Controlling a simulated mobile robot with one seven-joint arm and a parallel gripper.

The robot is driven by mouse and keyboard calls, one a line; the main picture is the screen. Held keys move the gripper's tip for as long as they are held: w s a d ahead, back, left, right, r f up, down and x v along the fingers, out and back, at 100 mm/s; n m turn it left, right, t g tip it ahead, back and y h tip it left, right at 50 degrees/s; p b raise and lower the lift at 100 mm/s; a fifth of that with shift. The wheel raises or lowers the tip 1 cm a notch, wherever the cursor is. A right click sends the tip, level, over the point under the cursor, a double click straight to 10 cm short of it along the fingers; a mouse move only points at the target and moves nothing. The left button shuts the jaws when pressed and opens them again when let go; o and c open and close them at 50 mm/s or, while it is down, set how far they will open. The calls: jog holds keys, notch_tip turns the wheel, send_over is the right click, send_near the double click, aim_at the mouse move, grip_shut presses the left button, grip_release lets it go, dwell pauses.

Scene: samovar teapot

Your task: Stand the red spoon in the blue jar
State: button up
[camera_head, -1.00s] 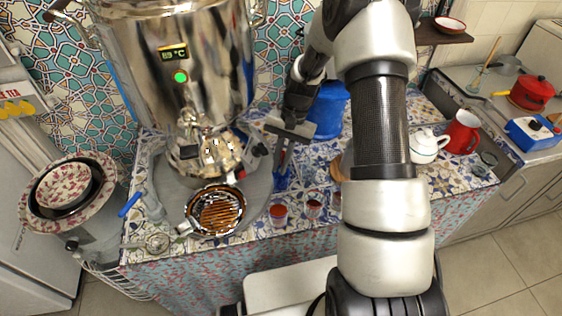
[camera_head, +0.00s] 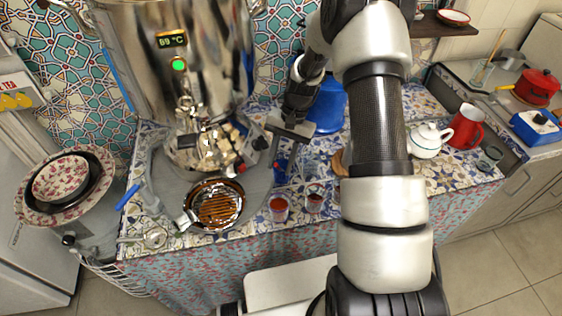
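A small blue jar (camera_head: 282,174) stands on the patterned counter, right of the grey tray. A small red bit, seemingly the red spoon (camera_head: 278,165), shows at the jar's mouth between my fingers. The rest of the spoon is hidden or too small to make out, so I cannot tell how it leans. My gripper (camera_head: 283,160) points down right over the jar. Its two fingers look apart, one on each side of the red bit.
A large blue canister (camera_head: 328,108) stands behind my gripper. Glasses of red tea (camera_head: 279,207) stand in front of the jar. A white teapot (camera_head: 428,141) and red jug (camera_head: 466,127) stand at the right.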

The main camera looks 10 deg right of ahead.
jog(key=shift+r, duration=0.15)
jog(key=v, duration=1.7)
jog(key=shift+p, duration=0.35)
jog(key=shift+w+r, duration=0.1)
jog(key=shift+r, duration=0.05)
jog(key=s+a+r+n+t+h+p, duration=0.1)
jog(key=s+r+n+t+p, duration=0.1)
jog(key=s+r, duration=0.45)
jog(key=s+a+r+n+t+h+p, duration=0.1)
jog(key=s+r, duration=0.3)
jog(key=r, duration=0.6)
jog(key=s+a+r+n+t+h+p, duration=0.1)
jog(key=s+r+n+t+p, duration=0.2)
jog(key=s, duration=1.2)
jog(key=shift+a+r+n+t, duration=0.3)
jog(key=shift+r+t, duration=0.6)
jog(key=shift+r, duration=0.55)
jog(key=shift+s, duration=0.1)
